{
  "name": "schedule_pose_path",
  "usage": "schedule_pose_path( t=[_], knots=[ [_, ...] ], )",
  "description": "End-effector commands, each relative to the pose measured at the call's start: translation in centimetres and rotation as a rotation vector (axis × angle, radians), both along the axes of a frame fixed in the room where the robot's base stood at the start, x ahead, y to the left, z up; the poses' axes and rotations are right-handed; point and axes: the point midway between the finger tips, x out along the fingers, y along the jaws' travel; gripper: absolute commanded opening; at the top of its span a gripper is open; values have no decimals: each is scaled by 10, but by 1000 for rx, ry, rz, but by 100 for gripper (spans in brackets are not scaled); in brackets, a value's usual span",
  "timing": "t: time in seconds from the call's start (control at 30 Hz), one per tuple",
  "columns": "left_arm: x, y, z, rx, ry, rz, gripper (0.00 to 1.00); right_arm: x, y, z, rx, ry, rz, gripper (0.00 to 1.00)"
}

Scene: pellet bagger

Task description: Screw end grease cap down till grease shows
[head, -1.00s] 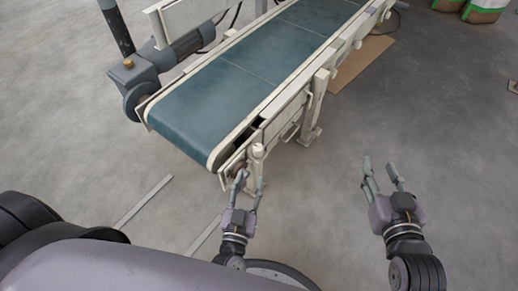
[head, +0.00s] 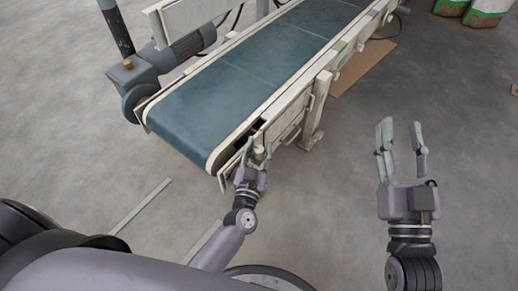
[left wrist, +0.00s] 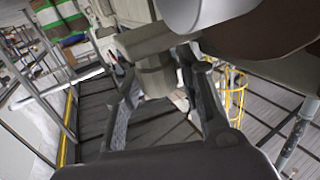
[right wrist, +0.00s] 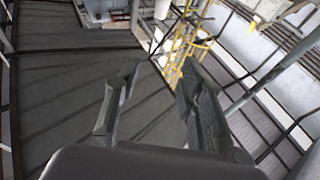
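A beige-grey stubby cylindrical part, apparently the grease cap (left wrist: 155,80), shows in the left wrist view under a wider pale block. My left gripper (head: 257,154) is at the near right corner of the conveyor's end. Its fingers (left wrist: 160,72) stand apart on either side of the cap, as wide as my right gripper's fingers; I cannot tell whether either touches it. In the head view the gripper hides the cap. No grease is visible. My right gripper (head: 401,145) is open and empty, in free air right of the conveyor.
The conveyor's green belt (head: 215,110) runs away to the upper right. A grey motor (head: 180,60) sits on its left side. A cardboard sheet (head: 362,68) lies beside it, and bags (head: 487,10) stand at the far right. The floor around my right gripper is clear.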

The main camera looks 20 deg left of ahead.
Motion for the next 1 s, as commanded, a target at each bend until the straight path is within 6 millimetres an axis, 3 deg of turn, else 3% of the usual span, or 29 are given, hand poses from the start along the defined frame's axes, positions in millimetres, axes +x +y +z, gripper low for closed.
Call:
schedule_pose_path(
  t=[0.57, 0.77, 0.9, 1.0],
  knots=[
    [-1, 0, 0, 0, 0, 0, 0, 0, 0, 0, 0, 2, -1, 37],
    [0, 0, 1, 4, -4, -32, 0, 1, 0, -2, -4, 18, -1, 37],
    [0, 1, 2, 10, -5, -131, 0, 4, -1, -19, -28, 109, -5, 37],
    [0, 1, 0, 10, -5, -212, 0, 4, -1, -20, -28, 104, -6, 37]
  ],
)
